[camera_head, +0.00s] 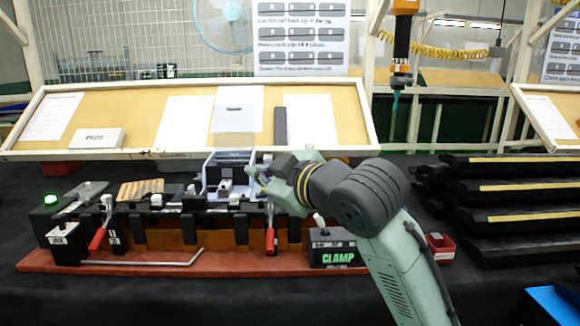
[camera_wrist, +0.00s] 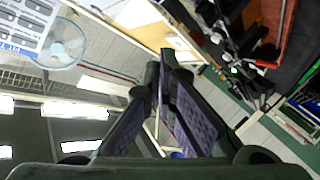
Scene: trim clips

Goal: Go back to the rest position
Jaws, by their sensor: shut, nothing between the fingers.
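My gripper (camera_head: 256,176) is held above the right half of the clip fixture (camera_head: 150,262), near a small grey bracket-like holder (camera_head: 229,172). In the wrist view my gripper (camera_wrist: 165,62) has its two dark padded fingers closed together at the tips, with nothing between them. The wrist is turned so that the room appears tilted. My arm comes up from the lower right of the head view and hides part of the fixture's right end.
The fixture carries red-handled clamps (camera_head: 270,238), a green lamp (camera_head: 50,199) and a CLAMP box (camera_head: 338,250). A tilted board (camera_head: 350,120) stands behind. An orange tool (camera_head: 401,50) hangs above.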

